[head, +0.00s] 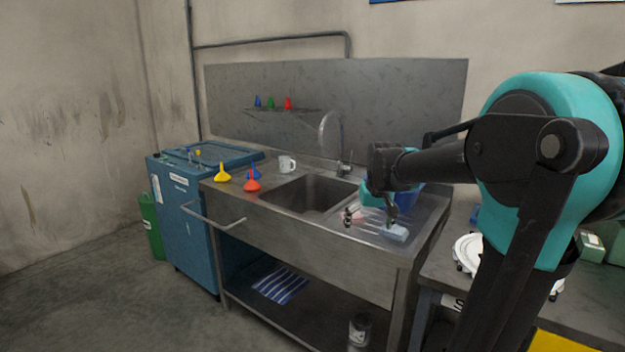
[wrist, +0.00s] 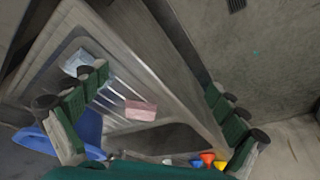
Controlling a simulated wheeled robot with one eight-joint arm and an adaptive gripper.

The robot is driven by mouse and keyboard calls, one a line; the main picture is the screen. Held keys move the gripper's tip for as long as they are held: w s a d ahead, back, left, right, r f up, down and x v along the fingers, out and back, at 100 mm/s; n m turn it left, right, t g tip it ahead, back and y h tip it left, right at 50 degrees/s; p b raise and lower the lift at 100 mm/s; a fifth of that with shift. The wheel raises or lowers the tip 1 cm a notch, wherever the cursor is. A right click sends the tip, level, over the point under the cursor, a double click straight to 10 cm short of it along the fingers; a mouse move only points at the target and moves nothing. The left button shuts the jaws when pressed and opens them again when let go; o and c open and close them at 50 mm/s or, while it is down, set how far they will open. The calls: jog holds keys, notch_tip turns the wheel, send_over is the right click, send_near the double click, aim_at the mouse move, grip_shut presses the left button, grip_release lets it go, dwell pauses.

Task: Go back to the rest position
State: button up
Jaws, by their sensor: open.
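My gripper (head: 369,214) is over the drainboard at the right of the steel sink unit (head: 318,265). In the wrist view its fingers (wrist: 157,86) are spread wide and nothing is held between them. A pink block (wrist: 140,111) lies on the ribbed drainboard, seen between the fingers but apart from them. A pale blue-white block (head: 396,232) lies near the drainboard's right front; it also shows beside the left finger in the wrist view (wrist: 77,62). A blue container (head: 408,198) stands behind the gripper, partly hidden by it.
The sink basin (head: 308,194) and tap (head: 344,166) are left of my gripper. A white mug (head: 287,164), yellow funnel (head: 222,174) and red funnel (head: 252,182) stand on the left counter. A bench with a white round object (head: 468,251) is at right.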

jog(key=s+d+f+m, duration=0.1)
jog(key=s+d+f, duration=0.1)
jog(key=s+f, duration=1.5)
jog(key=s, duration=0.4)
jog(key=shift+d+t, duration=0.25)
jog(key=shift+t, duration=0.05)
